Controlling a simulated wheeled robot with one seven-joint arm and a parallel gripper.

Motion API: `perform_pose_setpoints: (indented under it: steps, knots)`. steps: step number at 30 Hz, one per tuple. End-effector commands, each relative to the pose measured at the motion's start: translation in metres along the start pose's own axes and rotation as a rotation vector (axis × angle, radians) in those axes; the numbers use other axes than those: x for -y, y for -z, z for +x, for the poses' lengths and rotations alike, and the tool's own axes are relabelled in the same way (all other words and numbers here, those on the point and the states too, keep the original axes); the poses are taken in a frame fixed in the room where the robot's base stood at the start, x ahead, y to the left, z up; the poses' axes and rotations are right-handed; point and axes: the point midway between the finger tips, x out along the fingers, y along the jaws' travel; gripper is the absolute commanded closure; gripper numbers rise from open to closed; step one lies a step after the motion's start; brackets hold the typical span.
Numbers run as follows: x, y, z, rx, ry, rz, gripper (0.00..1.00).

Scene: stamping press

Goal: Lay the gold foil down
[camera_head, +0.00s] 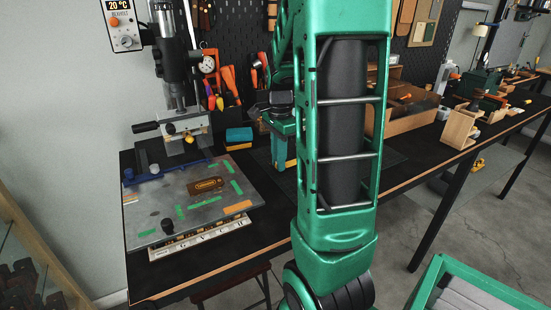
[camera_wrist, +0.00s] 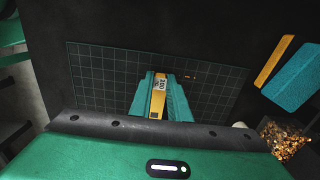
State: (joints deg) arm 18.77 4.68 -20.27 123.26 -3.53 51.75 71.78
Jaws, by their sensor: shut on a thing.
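My gripper (camera_wrist: 159,95) is shut on a gold-yellow strip (camera_wrist: 157,104) with a white label, which reads something like 200. The strip sits between the two teal fingers in the wrist view; I cannot tell for sure that it is the gold foil. In the head view my gripper (camera_head: 283,150) hangs over the bench, right of the stamping press (camera_head: 176,65). The press plate (camera_head: 150,222) carries a brown piece (camera_head: 207,186) with a gold, lettered patch. The gripper is well apart from the plate. The held strip is not clear in the head view.
A dark gridded mat (camera_wrist: 105,75) lies below my gripper, with a small gold-brown piece (camera_wrist: 190,76) on it. A teal-and-yellow block (camera_head: 238,136) stands behind the plate. A container of gold scraps (camera_wrist: 285,142) shows at lower right.

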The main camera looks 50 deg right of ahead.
Motion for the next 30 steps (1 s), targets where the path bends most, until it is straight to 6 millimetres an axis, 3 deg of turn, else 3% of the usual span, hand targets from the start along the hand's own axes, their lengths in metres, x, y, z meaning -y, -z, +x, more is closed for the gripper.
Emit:
perform_pose_setpoints:
  steps: [8,9,11,22,30]
  knots:
    - [0.0,0.0,0.007,0.0,-0.002,0.0,1.0]
    - [0.0,0.0,0.007,0.0,-0.001,0.0,0.77]
    - [0.0,0.0,0.007,0.0,-0.001,0.0,0.62]
    - [0.0,0.0,0.003,0.0,0.001,0.0,0.62]
    - [0.002,0.0,-0.038,-0.001,0.004,0.0,0.62]
